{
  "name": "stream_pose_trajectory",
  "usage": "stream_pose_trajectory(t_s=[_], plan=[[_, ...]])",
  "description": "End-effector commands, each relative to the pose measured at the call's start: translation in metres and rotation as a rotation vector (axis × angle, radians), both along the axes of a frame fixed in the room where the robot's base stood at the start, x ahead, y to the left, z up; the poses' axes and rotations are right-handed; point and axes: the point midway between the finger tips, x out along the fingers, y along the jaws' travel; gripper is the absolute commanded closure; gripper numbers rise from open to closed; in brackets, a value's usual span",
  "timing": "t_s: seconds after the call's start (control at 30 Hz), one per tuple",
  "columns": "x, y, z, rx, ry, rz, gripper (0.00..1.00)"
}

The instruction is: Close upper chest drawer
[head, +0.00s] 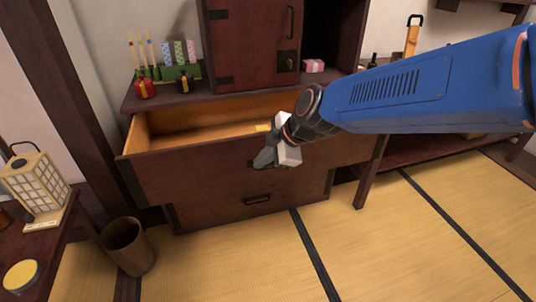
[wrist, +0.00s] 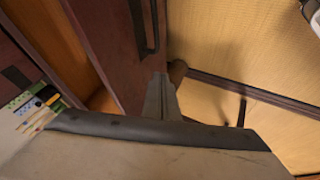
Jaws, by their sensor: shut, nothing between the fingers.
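The dark red-brown chest stands against the wall. Its upper drawer (head: 190,176) is pulled out, and its orange wooden inside (head: 195,120) shows. My gripper (head: 264,158) is shut and empty at the drawer's front face, overlapping the middle of it and covering part of the upper handle. In the wrist view the shut fingers (wrist: 160,96) are close to the drawer front (wrist: 105,35), with a black handle (wrist: 147,25) above them in the picture. I cannot tell whether the fingers touch the front. The lower drawer (head: 225,205) looks shut.
A red-brown cabinet (head: 250,45) with a dark opening stands on the chest top, beside a green stand (head: 178,74) and small bottles. A wicker bin (head: 127,246) stands left of the chest. A table with a lantern (head: 35,180) is at left. Tatami floor in front is clear.

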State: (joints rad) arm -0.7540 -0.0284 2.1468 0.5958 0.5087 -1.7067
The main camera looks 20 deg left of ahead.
Motion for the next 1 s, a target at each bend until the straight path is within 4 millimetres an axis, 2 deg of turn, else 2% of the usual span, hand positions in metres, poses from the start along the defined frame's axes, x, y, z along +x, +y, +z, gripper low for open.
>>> stream_pose_trajectory(t_s=[0.23,0.4,0.53,1.0], plan=[[0.009,0.024,-0.035,-0.001,0.002,-0.001,1.0],[0.03,0.035,-0.031,0.001,0.0,-0.001,1.0],[0.038,0.04,-0.031,0.001,0.0,-0.001,1.0],[0.042,0.043,-0.031,0.001,0.0,-0.001,1.0]])
